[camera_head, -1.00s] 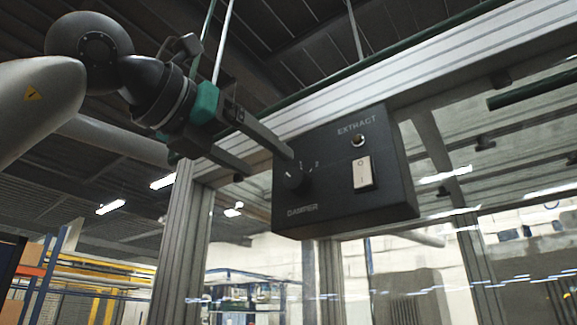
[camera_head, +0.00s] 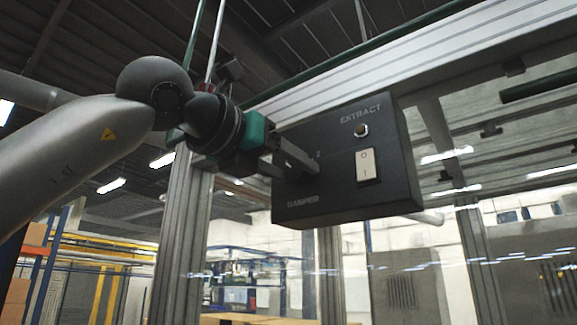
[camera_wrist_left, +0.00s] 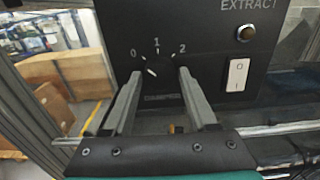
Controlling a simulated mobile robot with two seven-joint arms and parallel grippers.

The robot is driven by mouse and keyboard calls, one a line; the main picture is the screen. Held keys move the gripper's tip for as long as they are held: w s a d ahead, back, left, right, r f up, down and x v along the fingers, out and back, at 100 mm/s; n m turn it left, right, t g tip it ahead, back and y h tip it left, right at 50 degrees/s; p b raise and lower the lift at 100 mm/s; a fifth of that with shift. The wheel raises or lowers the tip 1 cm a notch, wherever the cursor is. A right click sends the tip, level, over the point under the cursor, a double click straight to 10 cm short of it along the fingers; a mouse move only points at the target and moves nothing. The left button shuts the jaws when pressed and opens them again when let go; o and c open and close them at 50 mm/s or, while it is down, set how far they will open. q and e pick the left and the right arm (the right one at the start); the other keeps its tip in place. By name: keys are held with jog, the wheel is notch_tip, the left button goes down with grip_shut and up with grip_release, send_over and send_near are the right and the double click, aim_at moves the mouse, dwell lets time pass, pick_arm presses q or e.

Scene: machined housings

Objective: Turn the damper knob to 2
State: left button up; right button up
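The dark control box (camera_head: 345,195) hangs from the frame, with "DAMPER" lettered low on its left. In the left wrist view the black damper knob (camera_wrist_left: 153,74) is hard to make out against the box face. Its white mark slants up-left, roughly toward 0; the scale reads 0, 1, 2. My left gripper (camera_head: 301,173) is at the box's left part and hides the knob in the head view. In the left wrist view its two fingers (camera_wrist_left: 160,84) are apart, one on each side of the knob. Contact with the knob cannot be told. My right gripper is out of view.
A white rocker switch (camera_head: 368,165) and a round indicator (camera_head: 361,130) under "EXTRACT" sit right of the knob; the switch also shows close to the right finger in the wrist view (camera_wrist_left: 237,75). A metal post (camera_head: 182,240) stands below my left gripper.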

pick_arm(q)
grip_shut()
jog(key=shift+m, duration=0.3)
jog(key=m, duration=0.3)
jog(key=shift+m, duration=0.4)
jog(key=m, duration=0.4)
jog(key=shift+a+r+m+p, duration=0.1)
jog(key=shift+m+p, duration=0.2)
jog(key=shift+p, duration=0.1)
jog(key=m, duration=0.4)
jog(key=shift+p, duration=0.4)
jog(key=shift+m, duration=2.5)
jog(key=shift+o, duration=1.8)
grip_release()
